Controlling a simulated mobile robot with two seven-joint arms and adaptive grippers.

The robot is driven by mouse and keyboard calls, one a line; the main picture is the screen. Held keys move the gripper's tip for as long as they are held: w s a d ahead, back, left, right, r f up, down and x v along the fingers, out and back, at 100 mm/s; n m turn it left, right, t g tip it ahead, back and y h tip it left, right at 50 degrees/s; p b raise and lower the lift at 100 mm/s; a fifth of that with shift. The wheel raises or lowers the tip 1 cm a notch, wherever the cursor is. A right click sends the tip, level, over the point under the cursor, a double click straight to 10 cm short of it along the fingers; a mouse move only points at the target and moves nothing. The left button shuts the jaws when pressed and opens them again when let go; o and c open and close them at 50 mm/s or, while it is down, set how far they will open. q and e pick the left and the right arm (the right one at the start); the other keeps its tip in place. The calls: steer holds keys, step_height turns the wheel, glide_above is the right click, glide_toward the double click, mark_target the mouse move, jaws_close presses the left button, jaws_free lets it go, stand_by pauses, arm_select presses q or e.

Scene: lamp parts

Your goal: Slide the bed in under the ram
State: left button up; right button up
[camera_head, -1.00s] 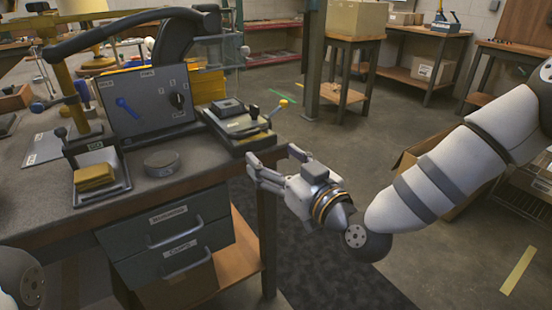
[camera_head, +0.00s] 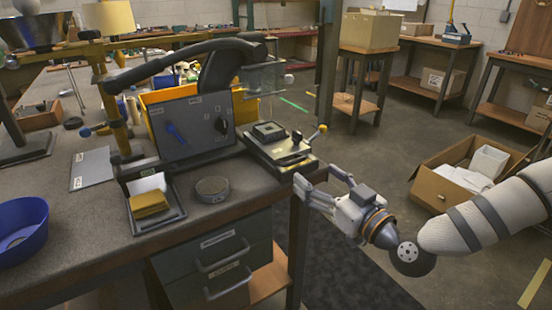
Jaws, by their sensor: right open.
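The bed (camera_head: 292,154) is a flat dark metal slide with a black block (camera_head: 269,131) on top and a yellow-tipped lever at its right. It sits near the bench's right edge, in front of a grey-panelled press (camera_head: 188,129) with a black curved arm (camera_head: 232,62). No separate ram face shows under that arm; I cannot tell its exact position. My right gripper (camera_head: 310,184) is open and empty at the bench's right front corner, a little below and right of the bed. It appears apart from the bed. My left gripper is out of view.
On the bench (camera_head: 95,236) stand a blue bowl (camera_head: 22,232), a tray with a yellow sponge-like block (camera_head: 149,204) and a round grey puck (camera_head: 212,189). Drawers (camera_head: 222,262) are below. An open cardboard box (camera_head: 437,187) lies on the floor at right.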

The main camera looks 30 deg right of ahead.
mark_target(296, 163)
steer(key=w, duration=0.3)
steer(key=w+b, duration=0.1)
steer(key=w, duration=0.1)
steer(key=w+f, duration=0.1)
steer(key=w, duration=0.2)
steer(key=shift+w+a+b, duration=0.25)
steer(key=shift+w+b, duration=0.1)
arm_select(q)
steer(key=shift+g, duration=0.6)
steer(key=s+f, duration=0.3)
arm_select(e)
steer(key=shift+w+r, duration=0.2)
steer(key=shift+w, duration=0.05)
